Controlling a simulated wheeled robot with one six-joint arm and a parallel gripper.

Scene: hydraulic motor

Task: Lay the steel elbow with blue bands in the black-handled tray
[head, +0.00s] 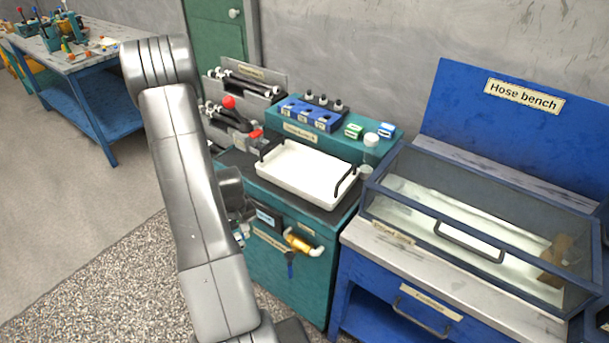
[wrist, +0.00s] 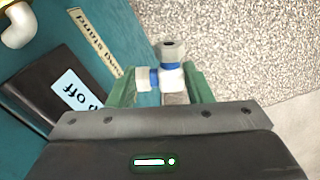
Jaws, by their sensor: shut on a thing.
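The steel elbow with blue bands (wrist: 170,77) is between the green fingers of my gripper (wrist: 163,88) in the wrist view. One hex end points away from the gripper and another end points left. The gripper is shut on it, with the floor and the teal cabinet front below. In the head view my arm mostly hides the gripper, beside the cabinet front and lower than the tray; I cannot make out the elbow there. The black-handled tray (head: 303,173) is white, shallow and empty, on top of the teal cabinet.
A teal rack with blue blocks (head: 312,118) stands behind the tray, and a red-knobbed lever (head: 229,103) is at its left. A brass fitting with white ends (head: 300,241) sticks out from the cabinet front. The hose bench's glazed case (head: 470,237) stands at the right.

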